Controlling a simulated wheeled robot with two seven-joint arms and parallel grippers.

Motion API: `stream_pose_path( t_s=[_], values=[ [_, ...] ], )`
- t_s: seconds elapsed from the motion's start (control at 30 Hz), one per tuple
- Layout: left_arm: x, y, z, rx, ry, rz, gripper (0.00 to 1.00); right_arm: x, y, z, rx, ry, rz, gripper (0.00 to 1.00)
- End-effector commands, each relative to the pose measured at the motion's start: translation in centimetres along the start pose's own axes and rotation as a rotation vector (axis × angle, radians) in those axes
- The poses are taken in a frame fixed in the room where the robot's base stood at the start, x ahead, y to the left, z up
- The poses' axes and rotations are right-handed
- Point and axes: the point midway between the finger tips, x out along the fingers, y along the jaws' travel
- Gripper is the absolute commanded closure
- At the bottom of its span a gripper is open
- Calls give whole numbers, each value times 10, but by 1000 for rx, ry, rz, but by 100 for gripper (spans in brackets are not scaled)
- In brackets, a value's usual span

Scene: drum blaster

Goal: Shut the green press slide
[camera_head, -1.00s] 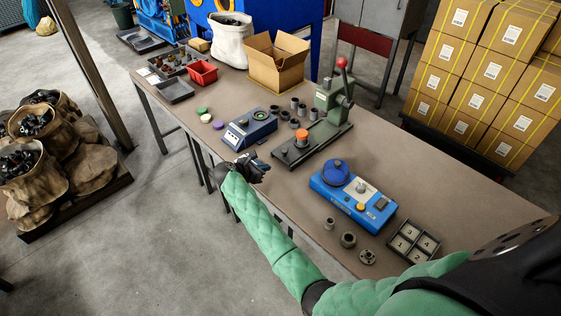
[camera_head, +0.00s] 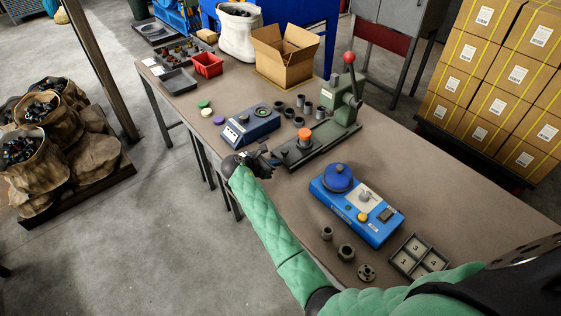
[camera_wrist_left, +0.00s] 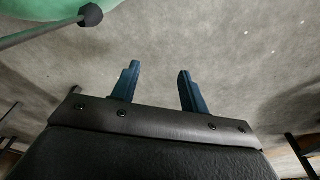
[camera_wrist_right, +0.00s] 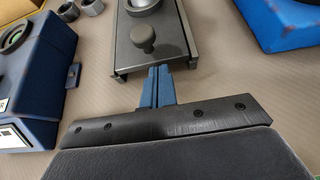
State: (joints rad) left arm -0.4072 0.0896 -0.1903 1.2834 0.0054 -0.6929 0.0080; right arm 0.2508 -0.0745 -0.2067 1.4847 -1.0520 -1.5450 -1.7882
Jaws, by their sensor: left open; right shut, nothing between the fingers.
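The green press (camera_head: 338,100) stands on the bench with a red-knobbed lever. Its base runs toward the bench's front edge and carries the slide (camera_head: 296,152), with an orange part (camera_head: 305,135) on it. In the right wrist view the slide (camera_wrist_right: 152,50) shows as a dark plate with a round knob (camera_wrist_right: 143,38) between rails. My right gripper (camera_head: 270,158) is shut and empty at the front end of the press base; its closed fingertips (camera_wrist_right: 158,72) are just before the slide's front edge. Contact is unclear. My left gripper (camera_wrist_left: 157,80) is open and empty over the floor.
A blue tester (camera_head: 250,126) stands left of the press and a larger blue device (camera_head: 357,205) to its right. Several grey rings (camera_head: 300,108) lie behind the press base. A numbered tray (camera_head: 402,262) and small metal parts lie at the front right.

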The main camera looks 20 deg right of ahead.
Motion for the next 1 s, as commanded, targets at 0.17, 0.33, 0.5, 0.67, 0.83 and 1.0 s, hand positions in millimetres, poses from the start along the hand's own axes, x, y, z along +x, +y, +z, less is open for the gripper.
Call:
stream_pose_path(
  t_s=[0.17, 0.33, 0.5, 0.67, 0.83, 1.0],
  values=[
    [-5, 2, -4, -2, -4, 3, 56, -2, 0, -1, 0, 0, 1, 100],
    [-7, 2, -4, -3, -6, 3, 56, -2, 0, -1, 0, 0, 1, 100],
    [-7, 2, -4, -3, -6, 3, 56, -2, 0, -1, 0, 0, 1, 100],
    [-10, 2, -4, -3, -1, 2, 56, 2, 0, 3, -1, -1, 0, 100],
    [10, -6, 10, 6, 7, -6, 56, 21, 0, 18, -1, -3, -1, 100],
    [24, -12, 30, 12, 16, -14, 56, 49, -1, 34, -2, -3, -1, 100]
  ],
)
